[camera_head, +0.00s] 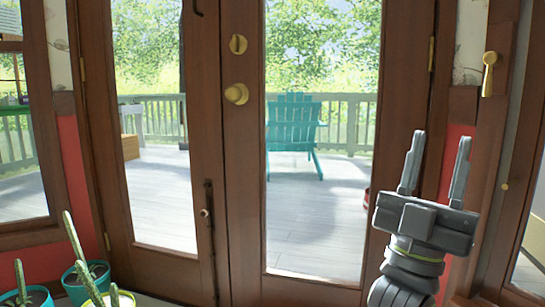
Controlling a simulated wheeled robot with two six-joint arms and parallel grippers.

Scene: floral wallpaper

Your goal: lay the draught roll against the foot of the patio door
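The patio door (242,190) stands ahead in brown wood with large glass panes and a brass knob. Its foot is at the lower edge of the picture and only partly shows. I do not see the draught roll in this view.
Potted cacti in teal pots (75,284) stand at the lower left, near the door's left side. A brass handle (489,75) sticks out of the frame at the upper right. A teal chair (292,135) stands on the deck behind the glass.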

